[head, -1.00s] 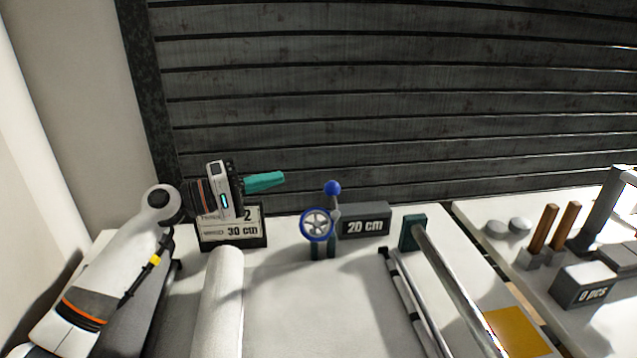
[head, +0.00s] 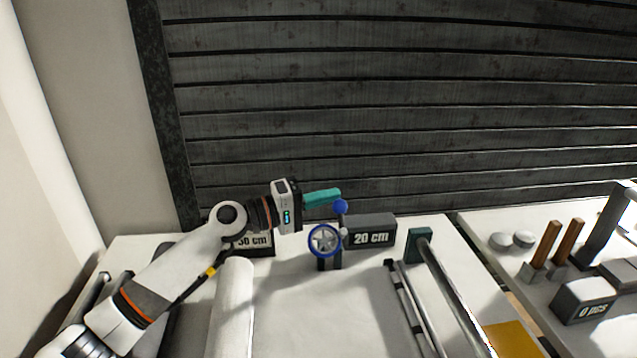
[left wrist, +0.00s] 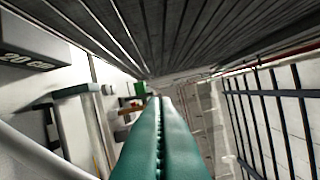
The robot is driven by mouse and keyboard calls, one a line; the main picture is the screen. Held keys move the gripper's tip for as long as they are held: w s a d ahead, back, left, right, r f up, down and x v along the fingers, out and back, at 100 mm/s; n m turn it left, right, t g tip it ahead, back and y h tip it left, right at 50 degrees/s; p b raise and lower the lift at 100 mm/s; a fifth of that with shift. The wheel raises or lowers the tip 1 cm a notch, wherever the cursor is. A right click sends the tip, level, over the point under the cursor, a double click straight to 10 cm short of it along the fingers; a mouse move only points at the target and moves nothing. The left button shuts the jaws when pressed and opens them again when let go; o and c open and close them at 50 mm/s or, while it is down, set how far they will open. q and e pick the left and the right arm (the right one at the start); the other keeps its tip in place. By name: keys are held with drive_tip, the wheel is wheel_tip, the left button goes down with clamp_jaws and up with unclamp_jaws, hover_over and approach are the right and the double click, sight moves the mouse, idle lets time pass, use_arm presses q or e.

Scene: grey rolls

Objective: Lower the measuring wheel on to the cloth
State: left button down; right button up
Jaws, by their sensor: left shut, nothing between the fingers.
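The measuring wheel (head: 324,240) has a blue rim and pale spokes and stands upright at the back of the table. A blue ball knob (head: 340,206) sits above it on a short lever. The pale cloth (head: 300,312) lies flat in front of the wheel, with its roll (head: 234,300) along the left. Whether the wheel touches the cloth cannot be told. My left gripper (head: 338,194) has teal fingers shut and empty, their tips just above or beside the knob; contact is unclear. The shut fingers also fill the left wrist view (left wrist: 158,102). My right gripper is out of view.
A dark "20 cm" block (head: 371,232) stands right of the wheel. A "30 cm" sign (head: 254,243) is partly hidden behind my left arm. A metal bar with a teal end plate (head: 419,246) runs along the right. A slatted dark wall (head: 400,100) rises behind.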

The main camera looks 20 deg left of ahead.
use_arm(q)
drive_tip(key=shift+s+d+f, duration=0.1)
drive_tip(key=shift+s+d, duration=0.05)
drive_tip(key=shift+s, duration=0.1)
